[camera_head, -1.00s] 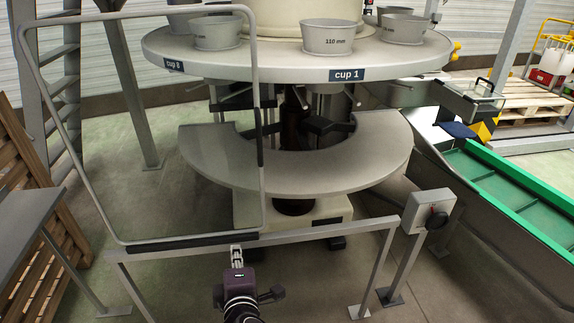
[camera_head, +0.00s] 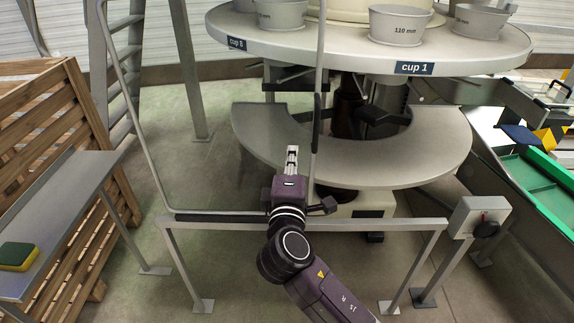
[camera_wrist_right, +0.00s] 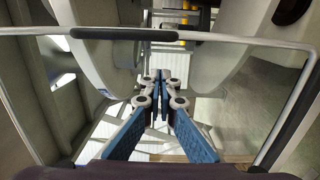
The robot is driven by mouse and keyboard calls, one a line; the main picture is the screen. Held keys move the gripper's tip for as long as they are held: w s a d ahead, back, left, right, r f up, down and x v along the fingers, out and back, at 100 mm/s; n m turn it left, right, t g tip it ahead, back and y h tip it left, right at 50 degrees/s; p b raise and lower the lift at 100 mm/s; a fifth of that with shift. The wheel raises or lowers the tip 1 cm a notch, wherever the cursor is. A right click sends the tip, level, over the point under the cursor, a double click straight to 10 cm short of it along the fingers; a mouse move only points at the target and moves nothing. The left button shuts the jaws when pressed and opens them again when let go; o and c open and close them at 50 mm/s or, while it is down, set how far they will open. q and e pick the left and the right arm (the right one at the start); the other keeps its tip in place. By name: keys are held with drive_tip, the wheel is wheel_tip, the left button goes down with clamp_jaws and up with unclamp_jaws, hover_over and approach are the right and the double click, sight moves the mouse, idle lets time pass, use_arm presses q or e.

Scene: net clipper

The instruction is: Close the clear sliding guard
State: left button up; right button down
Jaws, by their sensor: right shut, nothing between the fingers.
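The clear sliding guard (camera_head: 320,50) is a transparent panel in a thin grey rounded frame, standing on a low metal rail at the left front of the cup carousel. Its right upright carries a dark handle grip (camera_head: 317,121); the grip also shows in the right wrist view (camera_wrist_right: 123,34). The guard covers the left part of the carousel's front; the front by the cup 1 label is uncovered. My right gripper (camera_head: 292,152) is shut and empty, just left of the right upright in the picture. I cannot tell whether it touches the guard. My left gripper is out of view.
The low rail (camera_head: 385,225) runs right to a grey switch box (camera_head: 480,217) on a post. The carousel (camera_head: 470,45) holds several grey cups. A wooden crate (camera_head: 45,120) and a side table (camera_head: 80,185) with a sponge (camera_head: 17,256) are at left. A green conveyor (camera_head: 535,190) is at right.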

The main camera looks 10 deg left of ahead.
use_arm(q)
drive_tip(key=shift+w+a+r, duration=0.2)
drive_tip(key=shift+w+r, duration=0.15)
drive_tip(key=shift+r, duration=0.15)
use_arm(e)
drive_tip(key=d, duration=0.1)
drive_tip(key=w+d, duration=0.1)
drive_tip(key=shift+d, duration=0.4)
